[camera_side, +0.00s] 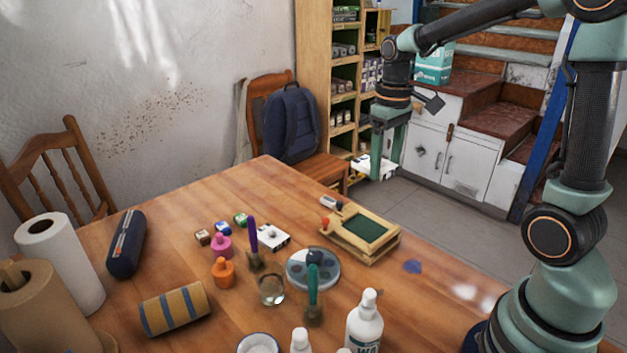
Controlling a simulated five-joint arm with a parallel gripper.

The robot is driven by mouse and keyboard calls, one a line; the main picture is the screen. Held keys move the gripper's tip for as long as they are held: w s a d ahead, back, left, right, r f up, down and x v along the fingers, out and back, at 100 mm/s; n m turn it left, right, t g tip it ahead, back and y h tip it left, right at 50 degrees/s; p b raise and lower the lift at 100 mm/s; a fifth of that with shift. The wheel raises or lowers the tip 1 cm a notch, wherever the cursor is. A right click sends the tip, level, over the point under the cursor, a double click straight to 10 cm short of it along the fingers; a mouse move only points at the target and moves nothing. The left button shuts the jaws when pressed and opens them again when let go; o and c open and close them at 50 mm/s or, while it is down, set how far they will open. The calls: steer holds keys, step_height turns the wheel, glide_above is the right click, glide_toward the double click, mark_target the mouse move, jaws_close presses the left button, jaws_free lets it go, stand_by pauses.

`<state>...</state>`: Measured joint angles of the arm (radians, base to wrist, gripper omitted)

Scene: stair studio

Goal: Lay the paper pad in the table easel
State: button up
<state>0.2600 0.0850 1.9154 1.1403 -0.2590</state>
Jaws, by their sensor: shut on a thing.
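My gripper (384,160) hangs in the air at the upper right, above and beyond the far edge of the table. It is shut on a small white paper pad (366,164) with dark marks, partly hidden by the fingers. The table easel (376,252) is a low wooden frame with a dark green panel. It lies on the table near the right edge, in the picture below the gripper and well apart from the pad. No pad lies on its green panel.
Beside the easel are a round palette (299,280), a white box (274,237) and small paint bottles (222,246). White bottles (364,325) stand at the front, and paper rolls (66,262) at the left. The table's far left part (215,190) is clear.

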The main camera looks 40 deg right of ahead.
mark_target(376, 233)
step_height(376, 233, down, 16)
steer(key=shift+r, duration=0.2)
steer(key=shift+f, duration=0.1)
stand_by(0.3)
steer(key=o, duration=1.3)
steer(key=shift+o, duration=0.2)
